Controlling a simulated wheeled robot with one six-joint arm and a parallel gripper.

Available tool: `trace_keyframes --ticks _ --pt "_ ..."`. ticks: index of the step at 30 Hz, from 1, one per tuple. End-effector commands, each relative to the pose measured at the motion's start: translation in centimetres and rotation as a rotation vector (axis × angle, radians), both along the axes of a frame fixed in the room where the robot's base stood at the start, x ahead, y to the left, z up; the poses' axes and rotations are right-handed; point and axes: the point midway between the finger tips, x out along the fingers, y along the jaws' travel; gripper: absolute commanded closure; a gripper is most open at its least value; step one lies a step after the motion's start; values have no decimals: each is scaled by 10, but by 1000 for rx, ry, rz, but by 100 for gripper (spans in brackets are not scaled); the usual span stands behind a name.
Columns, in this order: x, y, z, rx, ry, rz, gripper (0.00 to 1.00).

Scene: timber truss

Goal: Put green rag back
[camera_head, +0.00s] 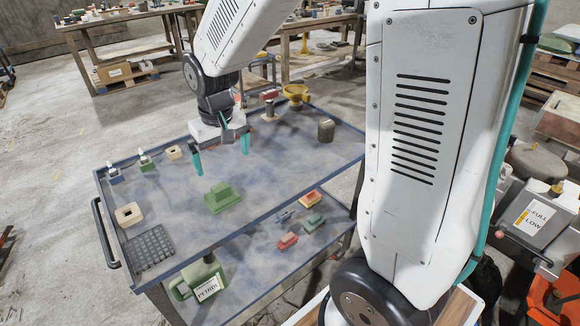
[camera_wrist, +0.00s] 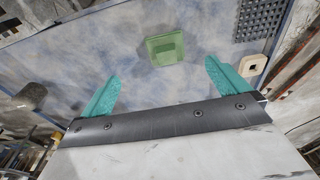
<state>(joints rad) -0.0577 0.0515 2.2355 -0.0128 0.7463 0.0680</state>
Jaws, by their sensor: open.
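A green stepped piece (camera_head: 222,197), which looks like the folded green rag, lies on the blue-grey top of the cart (camera_head: 270,165). In the wrist view the green piece (camera_wrist: 165,48) appears just beyond the fingertips, roughly centred between them. My gripper (camera_head: 221,155) has its two teal fingers spread wide with nothing between them. It hangs above the cart top, behind the green piece in the head view. The fingers also show in the wrist view (camera_wrist: 163,72). I cannot tell which spot the rag belongs to.
A dark grid mat (camera_head: 150,249) and a pale square block (camera_head: 129,215) lie at the cart's left. A dark cylinder (camera_head: 326,131) and a yellow funnel-like cup (camera_head: 295,93) stand behind. A green can (camera_head: 200,279) sits on the lower shelf.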

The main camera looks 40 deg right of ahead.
Motion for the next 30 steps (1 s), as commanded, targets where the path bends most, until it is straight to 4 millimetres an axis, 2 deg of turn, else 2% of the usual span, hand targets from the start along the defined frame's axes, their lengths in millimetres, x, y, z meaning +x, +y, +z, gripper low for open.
trace_keyframes --ticks 1,3,9,15,18,23,30 --pt "-17 -3 20 0 -12 -1 0" --pt "-44 -7 42 0 -14 -1 0" --pt "-127 -17 87 -1 -14 -3 0" --pt "-203 -22 106 -1 -13 -1 0" --pt "-229 -24 107 -1 -11 -2 0" --pt "-250 -24 107 -1 -7 -1 0" --pt "-252 -24 107 -1 -5 0 0"
